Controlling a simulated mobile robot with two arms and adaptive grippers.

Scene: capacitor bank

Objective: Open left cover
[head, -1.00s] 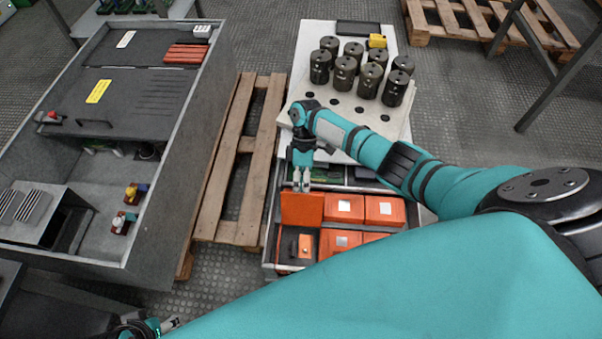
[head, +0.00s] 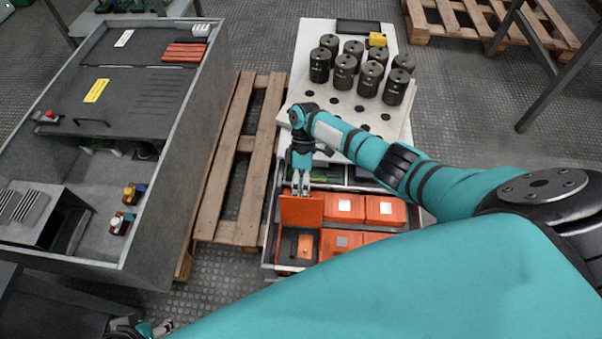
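Several orange covers lie in a grey drawer-like tray (head: 268,232) at the lower middle of the head view. The left cover (head: 301,211) in the back row stands tilted up, its broad face towards me. In front of it is a dark open space with a small orange part (head: 305,246) inside. My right gripper (head: 301,191) points down at the upper edge of the raised cover, touching it or very close. Its fingers are too small to tell their grip. My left gripper (head: 163,327) is partly seen at the bottom left, its grip unclear.
Several dark cylinders (head: 343,72) stand on a pale board (head: 305,60) behind the tray. A wooden pallet (head: 243,150) lies left of the tray. A large grey cabinet (head: 150,225) stands further left. My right arm hides the tray's front right.

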